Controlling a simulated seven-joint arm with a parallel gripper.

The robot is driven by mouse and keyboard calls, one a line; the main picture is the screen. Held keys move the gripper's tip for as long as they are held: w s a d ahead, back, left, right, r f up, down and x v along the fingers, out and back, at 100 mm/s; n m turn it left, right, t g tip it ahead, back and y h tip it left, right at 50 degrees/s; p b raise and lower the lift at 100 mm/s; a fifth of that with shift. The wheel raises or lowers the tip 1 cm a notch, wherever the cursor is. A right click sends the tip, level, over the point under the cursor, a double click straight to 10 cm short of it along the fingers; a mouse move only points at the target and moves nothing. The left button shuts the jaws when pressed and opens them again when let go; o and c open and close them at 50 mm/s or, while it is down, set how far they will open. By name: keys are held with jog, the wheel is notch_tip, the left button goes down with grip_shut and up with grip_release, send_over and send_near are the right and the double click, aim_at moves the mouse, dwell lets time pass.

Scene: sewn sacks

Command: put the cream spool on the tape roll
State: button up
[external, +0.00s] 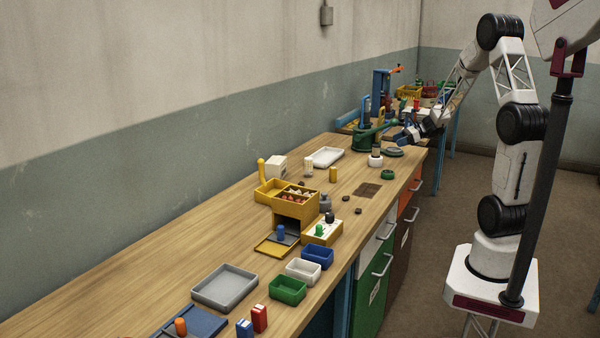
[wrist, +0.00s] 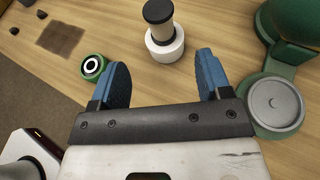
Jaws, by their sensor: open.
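The cream spool (wrist: 161,31) has dark ends and a pale middle. It stands upright on a white round roll (wrist: 166,49), which looks like the tape roll. In the external view the spool (external: 376,150) and the white roll (external: 375,162) are small, stacked near the far right of the bench. My gripper (wrist: 162,62) is open and empty, its blue fingers wide apart. In the wrist view the stack is beyond the fingertips, between their lines, and no finger touches it. My gripper also shows in the external view (external: 403,137), just behind and right of the stack.
A green ring with a white centre (wrist: 93,66) lies beside the left finger. A green machine with a round grey plate (wrist: 273,103) is close to the right finger. A dark square patch (external: 367,190) and small dark pieces lie nearer.

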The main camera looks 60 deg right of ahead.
jog(key=s+a+r+n+g, duration=0.2)
jog(key=a+r+n+g, duration=0.15)
jog(key=a, duration=0.55)
jog(key=s+a+r+n+g, duration=0.1)
jog(key=a+r+n+g, duration=0.1)
jog(key=a+n, duration=0.45)
jog(key=s+a+r+n+g, duration=0.2)
jog(key=a+n, duration=0.1)
jog(key=a, duration=0.7)
jog(key=s+a+r+n+g+h, duration=0.1)
jog(key=s+a+r+n+h, duration=0.1)
jog(key=s+a+n, duration=0.5)
jog(key=s+a+r+n+h, duration=0.3)
jog(key=s+a+n+h, duration=0.2)
jog(key=s+a+n, duration=0.2)
jog(key=s+n, duration=0.2)
jog(key=s, duration=0.1)
jog(key=shift+s+r+n+g, duration=0.2)
jog(key=shift+n+g, duration=0.15)
jog(key=shift+n, duration=0.05)
